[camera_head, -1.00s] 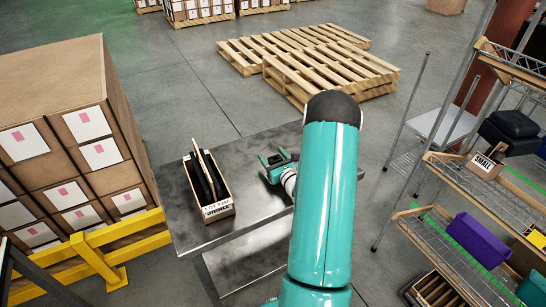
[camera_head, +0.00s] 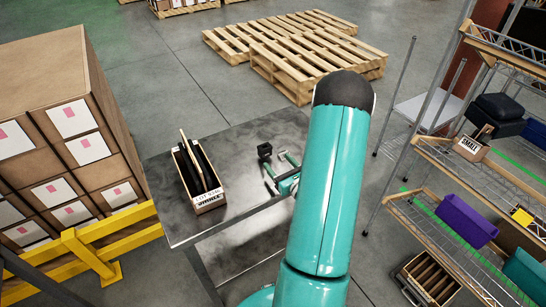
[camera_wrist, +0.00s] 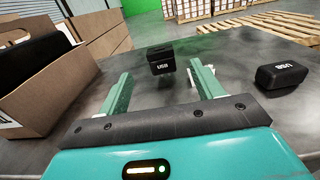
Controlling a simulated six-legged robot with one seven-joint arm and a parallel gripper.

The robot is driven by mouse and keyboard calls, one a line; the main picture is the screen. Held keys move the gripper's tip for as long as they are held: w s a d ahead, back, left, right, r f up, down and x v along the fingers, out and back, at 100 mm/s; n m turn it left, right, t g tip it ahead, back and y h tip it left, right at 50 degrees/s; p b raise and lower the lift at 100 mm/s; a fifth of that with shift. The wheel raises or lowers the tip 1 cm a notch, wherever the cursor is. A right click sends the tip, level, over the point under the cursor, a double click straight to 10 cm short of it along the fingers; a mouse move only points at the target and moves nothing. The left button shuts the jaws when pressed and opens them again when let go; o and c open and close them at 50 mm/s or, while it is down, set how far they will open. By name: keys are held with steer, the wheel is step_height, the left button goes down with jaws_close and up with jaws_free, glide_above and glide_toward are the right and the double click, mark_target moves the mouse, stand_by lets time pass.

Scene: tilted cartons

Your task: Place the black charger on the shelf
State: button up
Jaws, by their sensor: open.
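A small black cube marked USB (camera_head: 265,150), which looks like the charger, is on the metal table (camera_head: 235,143). It also shows in the wrist view (camera_wrist: 160,60), just beyond and between my fingertips. My gripper (camera_head: 275,163) is open and empty, low over the table, with its fingers pointing toward the cube. A second, wider black block marked USB (camera_wrist: 282,76) lies to the right in the wrist view; my arm likely hides it in the head view. The wire shelf (camera_head: 432,208) stands at the right, with several levels.
An open carton (camera_head: 208,200) with dark flat items stands left of my gripper. The shelf holds a SMALL-labelled box (camera_head: 472,147), a purple bin (camera_head: 466,229) and a black item (camera_head: 497,108). Stacked cartons (camera_head: 70,110) and a yellow rail (camera_head: 95,255) are left of the table.

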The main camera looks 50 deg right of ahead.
mark_target(267, 148)
steer(key=r+g, duration=0.1)
steer(key=s+r+g+y, duration=0.1)
steer(key=s+a+r+g, duration=0.1)
steer(key=r, duration=0.1)
steer(key=shift+a+g, duration=0.1)
steer(key=shift+g, duration=0.2)
steer(key=shift+s+r+g, duration=0.3)
steer(key=shift+g, duration=0.1)
steer(key=x, duration=0.8)
steer(key=shift+w+f, duration=0.15)
steer(key=x, duration=0.5)
steer(key=shift+w+d, duration=0.2)
steer(key=shift+d, duration=0.05)
steer(key=c, duration=1.2)
steer(key=shift+o, duration=0.2)
steer(key=shift+r, duration=0.25)
